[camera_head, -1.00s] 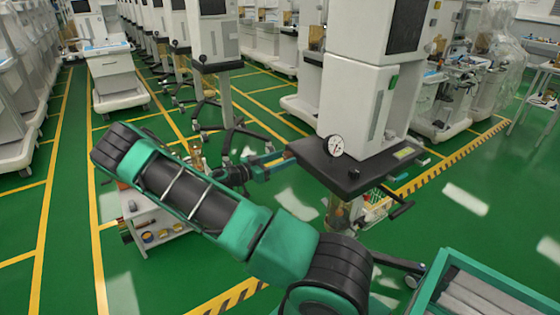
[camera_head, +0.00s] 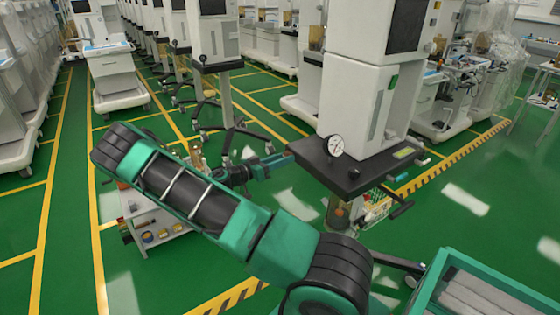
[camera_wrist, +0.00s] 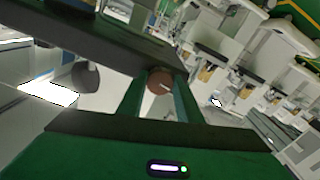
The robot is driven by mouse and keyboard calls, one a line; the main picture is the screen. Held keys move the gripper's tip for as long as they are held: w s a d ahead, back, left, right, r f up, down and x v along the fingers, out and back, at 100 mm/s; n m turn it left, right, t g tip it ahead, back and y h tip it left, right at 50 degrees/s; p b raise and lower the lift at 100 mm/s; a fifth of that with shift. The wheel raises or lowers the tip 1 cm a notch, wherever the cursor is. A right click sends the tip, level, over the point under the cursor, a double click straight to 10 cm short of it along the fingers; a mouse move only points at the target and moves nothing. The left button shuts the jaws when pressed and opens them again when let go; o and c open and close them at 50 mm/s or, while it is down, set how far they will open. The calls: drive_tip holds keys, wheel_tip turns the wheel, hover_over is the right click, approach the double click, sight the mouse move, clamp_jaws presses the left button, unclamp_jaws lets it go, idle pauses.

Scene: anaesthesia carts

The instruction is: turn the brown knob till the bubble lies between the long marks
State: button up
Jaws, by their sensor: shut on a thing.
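The brown knob (camera_wrist: 159,82) shows in the wrist view under the edge of the dark tabletop (camera_wrist: 110,42), with a pale line on its face. My gripper (camera_wrist: 158,96) is shut on the knob, one finger on each side. In the head view my gripper (camera_head: 284,163) reaches the left edge of the cart's black top (camera_head: 330,178); the knob cannot be made out there. A small yellow-green vial (camera_head: 404,152) lies on the top's right part. Its bubble and long marks are too small to read.
A round white dial (camera_head: 334,146) stands on the black top, in front of the white cart body (camera_head: 355,105). A low trolley (camera_head: 160,225) stands behind my arm. A green-rimmed bin (camera_head: 440,275) is at lower right. Green floor lies open at right.

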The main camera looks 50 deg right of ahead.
drive_tip(key=shift+w+n, duration=0.15)
drive_tip(key=shift+n, duration=2.3)
drive_tip(key=shift+w+n, duration=0.15)
drive_tip(key=shift+n, duration=2.3)
drive_tip(key=o, duration=1)
drive_tip(key=shift+f, duration=0.1)
drive_tip(key=shift+o, duration=0.2)
drive_tip(key=shift+s, duration=0.1)
drive_tip(key=v, duration=1)
drive_tip(key=shift+a, duration=0.4)
